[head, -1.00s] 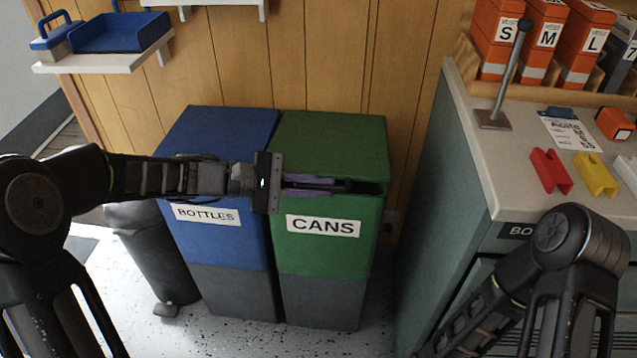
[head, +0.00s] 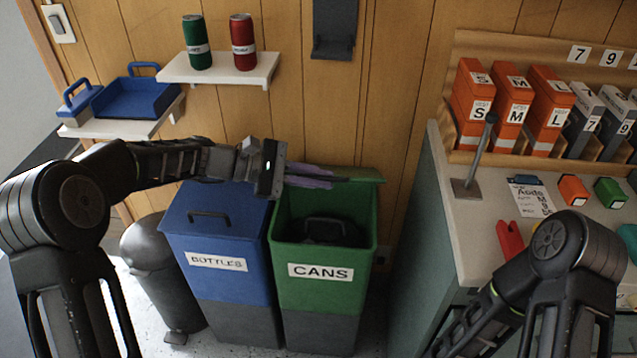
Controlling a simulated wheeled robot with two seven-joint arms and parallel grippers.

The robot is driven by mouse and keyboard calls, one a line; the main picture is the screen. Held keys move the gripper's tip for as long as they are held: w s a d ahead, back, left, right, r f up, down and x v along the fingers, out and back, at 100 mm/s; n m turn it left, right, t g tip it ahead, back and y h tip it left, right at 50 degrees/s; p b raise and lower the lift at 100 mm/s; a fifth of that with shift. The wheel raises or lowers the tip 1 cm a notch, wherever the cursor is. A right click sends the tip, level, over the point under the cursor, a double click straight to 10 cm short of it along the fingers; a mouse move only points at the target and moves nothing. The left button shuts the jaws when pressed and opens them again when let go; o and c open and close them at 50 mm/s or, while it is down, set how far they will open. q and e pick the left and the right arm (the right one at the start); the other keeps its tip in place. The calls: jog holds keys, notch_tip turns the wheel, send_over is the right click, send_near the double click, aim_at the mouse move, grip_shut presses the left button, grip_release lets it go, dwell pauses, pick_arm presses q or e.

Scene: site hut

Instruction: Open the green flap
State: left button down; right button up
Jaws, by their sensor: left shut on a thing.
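The green flap (head: 362,174) of the bin labelled CANS stands raised at the back of the green bin (head: 327,298), in the head view. The bin's mouth is open and shows a dark inside with a dark rounded shape in it. My left gripper (head: 318,179) reaches across from the left over the blue bin and is shut at the raised flap. The exact contact is hard to see, as the fingers cover part of the flap. My right arm shows at the lower right, but its gripper is out of view.
The blue bin (head: 222,240) labelled BOTTLES, with a shut lid and handle, stands close on the left, beside a dark pedal bin (head: 160,275). A shelf (head: 225,72) with two cans hangs above. A counter (head: 440,190) stands at the right.

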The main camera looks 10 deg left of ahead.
pick_arm(q)
jog(key=c, duration=1.5)
grip_release()
jog(key=v, duration=0.7)
jog(key=shift+a+r, duration=0.1)
jog(key=shift+a, duration=0.3)
